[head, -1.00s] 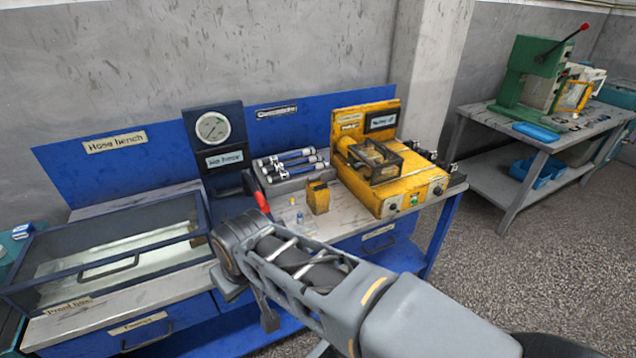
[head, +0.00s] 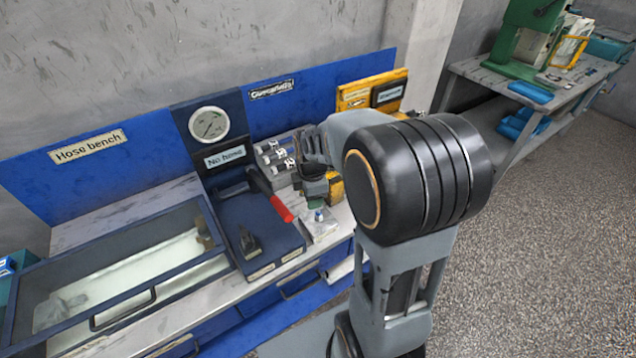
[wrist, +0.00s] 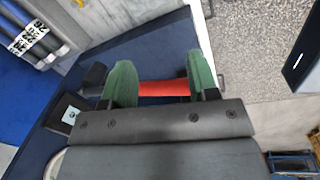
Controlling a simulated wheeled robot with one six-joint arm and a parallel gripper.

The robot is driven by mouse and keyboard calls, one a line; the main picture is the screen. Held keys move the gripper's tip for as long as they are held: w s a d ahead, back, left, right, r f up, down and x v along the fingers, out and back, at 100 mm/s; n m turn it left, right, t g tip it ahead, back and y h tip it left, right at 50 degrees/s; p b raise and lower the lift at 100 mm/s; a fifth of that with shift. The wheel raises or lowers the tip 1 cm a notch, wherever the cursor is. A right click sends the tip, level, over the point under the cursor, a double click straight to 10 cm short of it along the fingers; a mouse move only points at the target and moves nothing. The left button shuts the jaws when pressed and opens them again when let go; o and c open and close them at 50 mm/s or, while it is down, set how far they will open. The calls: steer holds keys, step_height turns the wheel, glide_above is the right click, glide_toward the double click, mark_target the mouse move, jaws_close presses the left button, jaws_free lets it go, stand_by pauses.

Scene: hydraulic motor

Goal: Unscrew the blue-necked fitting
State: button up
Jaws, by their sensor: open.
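A small piece with a blue part (head: 319,214) stands on the bench top, right of the red handle; I cannot tell for sure that it is the blue-necked fitting. A lever or tool with a red handle (head: 281,208) and dark head lies angled over the navy gauge stand (head: 235,215). My gripper (head: 316,195) is just right of it, partly hidden by my arm. In the wrist view my gripper (wrist: 161,75) has its green fingers apart. The red handle (wrist: 164,88) spans the gap and passes behind the fingers; contact cannot be told.
A gauge (head: 209,124) above a "No hose" sign stands behind. A rack of hoses (head: 273,155) is at the back. A glass-covered tank (head: 120,270) is at left. A dark upright part (head: 249,243) stands on the navy plate. A far table (head: 560,85) holds a green machine.

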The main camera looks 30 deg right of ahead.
mark_target(318, 211)
steer(key=w+d+f+n, duration=0.1)
steer(key=n, duration=0.2)
steer(key=w+d+f+n+g+p, duration=0.1)
steer(key=f+n, duration=0.1)
steer(key=n, duration=0.1)
steer(key=w+d+f+n+p, duration=0.1)
steer(key=w+d+f+n, duration=0.1)
steer(key=shift+d+f+n, duration=0.1)
steer(key=shift+f+n, duration=0.1)
steer(key=shift+n, duration=0.2)
steer(key=shift+f, duration=0.35)
step_height(318, 211, down, 8)
steer(key=b, duration=0.6)
steer(key=shift+f, duration=0.25)
steer(key=shift+c, duration=0.5)
steer(key=c, duration=0.8)
steer(key=shift+o, duration=0.2)
steer(key=n, duration=0.6)
steer(key=shift+b, duration=0.35)
